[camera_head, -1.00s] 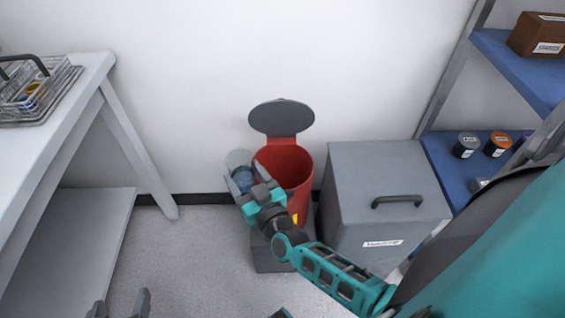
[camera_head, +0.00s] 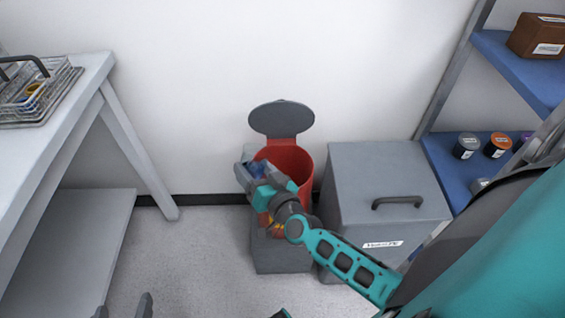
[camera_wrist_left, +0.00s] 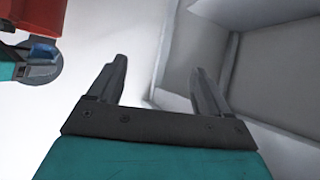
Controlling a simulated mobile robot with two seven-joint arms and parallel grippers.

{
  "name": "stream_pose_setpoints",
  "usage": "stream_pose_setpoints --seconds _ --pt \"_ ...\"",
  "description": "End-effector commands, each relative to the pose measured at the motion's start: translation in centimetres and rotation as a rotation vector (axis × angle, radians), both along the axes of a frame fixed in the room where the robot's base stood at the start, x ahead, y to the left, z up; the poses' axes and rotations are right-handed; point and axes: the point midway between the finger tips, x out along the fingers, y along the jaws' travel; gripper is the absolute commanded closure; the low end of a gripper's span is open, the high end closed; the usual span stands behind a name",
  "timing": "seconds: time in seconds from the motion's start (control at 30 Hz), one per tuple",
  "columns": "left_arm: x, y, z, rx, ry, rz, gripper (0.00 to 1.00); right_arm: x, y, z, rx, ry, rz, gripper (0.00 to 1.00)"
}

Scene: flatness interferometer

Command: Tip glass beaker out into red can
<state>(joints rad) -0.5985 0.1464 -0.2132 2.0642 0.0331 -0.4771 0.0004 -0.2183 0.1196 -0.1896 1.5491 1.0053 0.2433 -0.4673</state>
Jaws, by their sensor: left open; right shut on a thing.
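The red can (camera_head: 302,163) stands on the floor against the wall, its round grey lid (camera_head: 281,119) raised. My right gripper (camera_head: 254,171) is at the left front of the can's mouth, shut on the glass beaker (camera_head: 258,167). The beaker is small and mostly hidden by the fingers; a blue patch shows between them. Its exact tilt and contents cannot be told. My left gripper (camera_wrist_left: 160,72) is open and empty, its fingertips at the bottom of the head view. The can (camera_wrist_left: 100,18) also shows in the left wrist view.
A grey lidded bin (camera_head: 385,165) stands just right of the can. A white table (camera_head: 75,85) with a wire basket (camera_head: 40,105) is at left. Blue shelves (camera_head: 450,170) with several jars are at right. The floor between table and can is clear.

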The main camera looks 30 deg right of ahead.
Motion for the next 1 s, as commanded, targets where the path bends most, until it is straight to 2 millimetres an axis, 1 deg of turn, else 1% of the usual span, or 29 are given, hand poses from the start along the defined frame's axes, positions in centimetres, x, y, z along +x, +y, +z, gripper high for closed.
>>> stream_pose_setpoints --seconds 0.1,0.3,0.4,0.57,0.6,0.8,0.87,1.0 --pt "0.1 -0.1 0.8 -0.003 -0.008 -0.001 0.21 0.1 -0.6 0.6 0.07 0.016 0.0 0.8" --pt "0.3 0.0 1.5 -0.001 -0.017 0.001 0.21 0.4 -1.5 1.4 0.189 0.044 0.0 0.8" --pt "0.4 0.0 0.9 0.0 -0.021 0.001 0.21 0.4 -1.6 0.8 0.25 0.06 -0.001 0.8" --pt "0.3 0.1 0.5 0.003 -0.01 0.001 0.21 0.5 -1.8 0.5 0.343 0.082 -0.001 0.8" --pt "0.3 0.1 1.1 0.003 -0.007 0.0 0.21 0.5 -1.8 1.1 0.366 0.088 -0.001 0.8" --pt "0.4 0.5 2.3 0.012 -0.02 0.005 0.21 0.5 -1.8 2.0 0.484 0.117 -0.002 0.8" --pt "0.3 0.7 1.8 0.015 -0.02 0.009 0.21 0.5 -1.8 1.4 0.519 0.127 -0.002 0.8" --pt "-0.1 1.0 1.3 0.021 -0.009 0.012 0.21 0.5 -1.8 1.3 0.56 0.135 -0.002 0.8"
